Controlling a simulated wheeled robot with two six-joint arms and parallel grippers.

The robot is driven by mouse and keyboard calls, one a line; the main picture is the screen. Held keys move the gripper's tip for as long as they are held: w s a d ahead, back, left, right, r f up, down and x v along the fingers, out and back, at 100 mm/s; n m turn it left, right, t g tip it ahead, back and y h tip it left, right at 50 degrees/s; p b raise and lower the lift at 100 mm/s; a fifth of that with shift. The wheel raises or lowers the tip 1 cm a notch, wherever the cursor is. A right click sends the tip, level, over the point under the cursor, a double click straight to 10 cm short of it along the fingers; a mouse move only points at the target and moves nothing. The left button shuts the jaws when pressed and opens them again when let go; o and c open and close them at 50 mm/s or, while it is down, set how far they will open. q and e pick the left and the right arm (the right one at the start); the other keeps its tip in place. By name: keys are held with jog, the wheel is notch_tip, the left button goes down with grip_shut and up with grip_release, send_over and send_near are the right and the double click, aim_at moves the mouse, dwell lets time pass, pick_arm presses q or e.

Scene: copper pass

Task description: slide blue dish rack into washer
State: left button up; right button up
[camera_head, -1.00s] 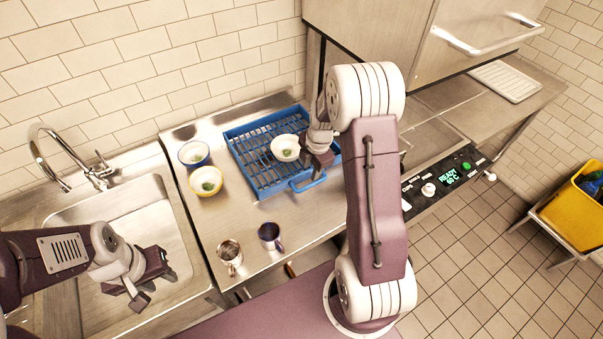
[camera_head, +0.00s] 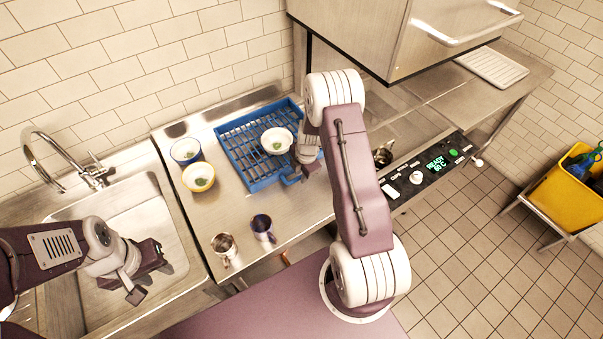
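The blue dish rack (camera_head: 236,176) sits on the steel counter beside the washer. A white bowl (camera_head: 268,134) with green inside stands in it. The washer (camera_head: 370,38) is at the upper right, its steel hood raised above the counter. My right gripper (camera_head: 304,173) points down at the rack's front right corner, by its blue handle; my arm hides the rack's right side. Whether its fingers are shut on the handle is not clear. My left gripper (camera_head: 148,281) hangs over the sink, open and empty.
A blue-rimmed bowl (camera_head: 186,151) and a yellow bowl (camera_head: 199,177) stand left of the rack. Two mugs, one metal (camera_head: 224,246) and one dark blue (camera_head: 262,227), stand in front. A metal vessel (camera_head: 383,155) is near the control panel (camera_head: 432,172), which reads READY.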

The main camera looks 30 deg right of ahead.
grip_shut()
dwell(1.2)
